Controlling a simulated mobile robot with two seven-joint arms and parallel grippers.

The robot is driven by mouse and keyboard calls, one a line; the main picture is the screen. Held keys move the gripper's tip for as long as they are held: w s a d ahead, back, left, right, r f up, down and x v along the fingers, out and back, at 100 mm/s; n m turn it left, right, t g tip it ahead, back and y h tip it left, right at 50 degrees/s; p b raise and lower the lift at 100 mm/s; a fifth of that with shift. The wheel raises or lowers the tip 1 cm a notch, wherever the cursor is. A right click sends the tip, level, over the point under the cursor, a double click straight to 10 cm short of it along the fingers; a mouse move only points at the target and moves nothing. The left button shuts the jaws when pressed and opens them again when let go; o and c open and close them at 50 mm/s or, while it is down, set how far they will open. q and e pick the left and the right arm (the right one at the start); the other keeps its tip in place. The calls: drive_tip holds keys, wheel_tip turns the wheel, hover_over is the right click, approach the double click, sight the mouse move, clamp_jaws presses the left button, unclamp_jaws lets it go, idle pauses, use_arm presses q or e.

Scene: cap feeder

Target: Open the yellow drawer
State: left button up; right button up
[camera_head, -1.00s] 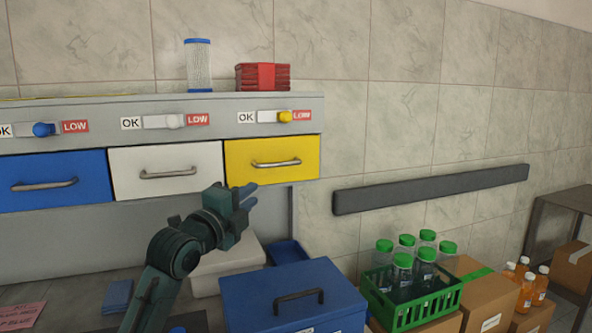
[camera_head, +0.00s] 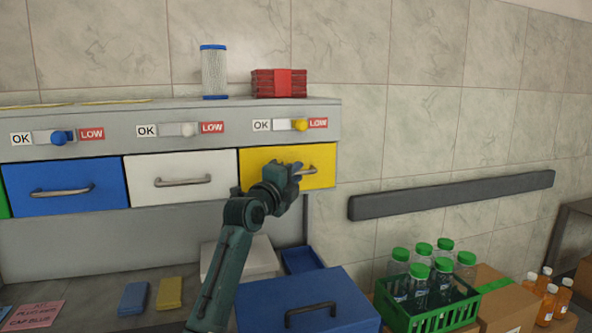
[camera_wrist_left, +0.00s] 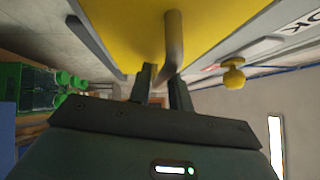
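The yellow drawer (camera_head: 262,160) is at the right end of the drawer row and looks shut, its front level with the white one. Its metal handle is partly hidden behind my left gripper (camera_head: 294,174) in the head view. In the left wrist view, the yellow front (camera_wrist_left: 120,28) fills the top and the handle (camera_wrist_left: 174,42) runs down to the gap between the fingertips. My left gripper (camera_wrist_left: 162,82) has its fingers apart, with the handle's near part between or just in front of them; firm contact cannot be told. My right gripper is not in view.
The white drawer (camera_head: 150,168) and blue drawer (camera_head: 30,175) are to the left. A yellow slider knob (camera_head: 299,125) sits above the yellow drawer. Below are a blue lidded box (camera_head: 270,298) and a green crate (camera_head: 446,320) of bottles. A dark rail (camera_head: 450,195) runs along the right wall.

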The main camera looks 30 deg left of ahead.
use_arm(q)
drive_tip(key=shift+w, duration=0.45)
clamp_jaws()
